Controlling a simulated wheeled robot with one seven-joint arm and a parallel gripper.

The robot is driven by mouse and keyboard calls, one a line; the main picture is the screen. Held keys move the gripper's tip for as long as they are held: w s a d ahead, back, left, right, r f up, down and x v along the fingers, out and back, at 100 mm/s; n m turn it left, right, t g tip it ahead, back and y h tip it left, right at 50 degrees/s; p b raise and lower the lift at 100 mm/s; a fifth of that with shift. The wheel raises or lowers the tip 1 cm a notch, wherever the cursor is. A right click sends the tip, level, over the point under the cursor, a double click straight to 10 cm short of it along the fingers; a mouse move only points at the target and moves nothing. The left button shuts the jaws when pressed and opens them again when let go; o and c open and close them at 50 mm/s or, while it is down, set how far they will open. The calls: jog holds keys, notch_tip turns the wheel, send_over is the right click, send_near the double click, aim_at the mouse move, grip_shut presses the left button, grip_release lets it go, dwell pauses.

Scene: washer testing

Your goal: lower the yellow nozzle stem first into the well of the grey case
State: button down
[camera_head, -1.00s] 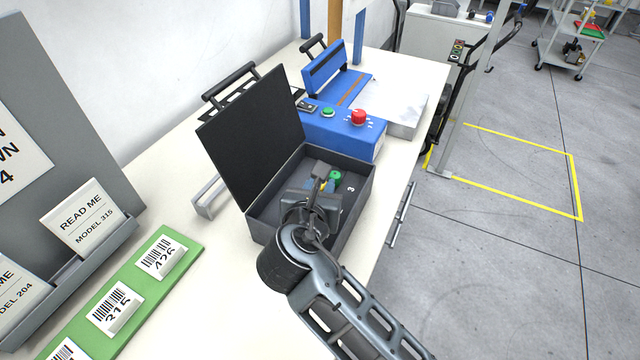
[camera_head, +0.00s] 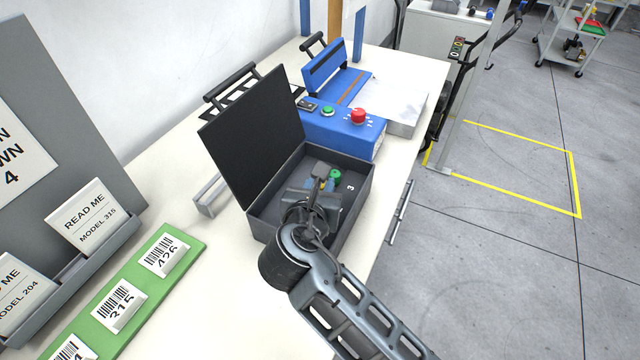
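The grey case (camera_head: 358,207) stands open on the table, its dark lid (camera_head: 250,135) raised on the left. My gripper (camera_head: 321,176) reaches down over the case interior from the front. The wrist and gripper body hide much of the case floor. Whether the fingers are shut on anything is not visible.
A blue machine (camera_head: 340,135) with a red knob (camera_head: 358,116) and a green button stands just behind the case. A green board (camera_head: 140,290) with barcode tags lies at left front, next to a grey rack (camera_head: 60,130). The table's right edge is close to the case.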

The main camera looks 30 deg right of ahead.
jog(key=shift+f+p, duration=0.4)
jog(key=shift+f, duration=0.45)
dwell(1.1)
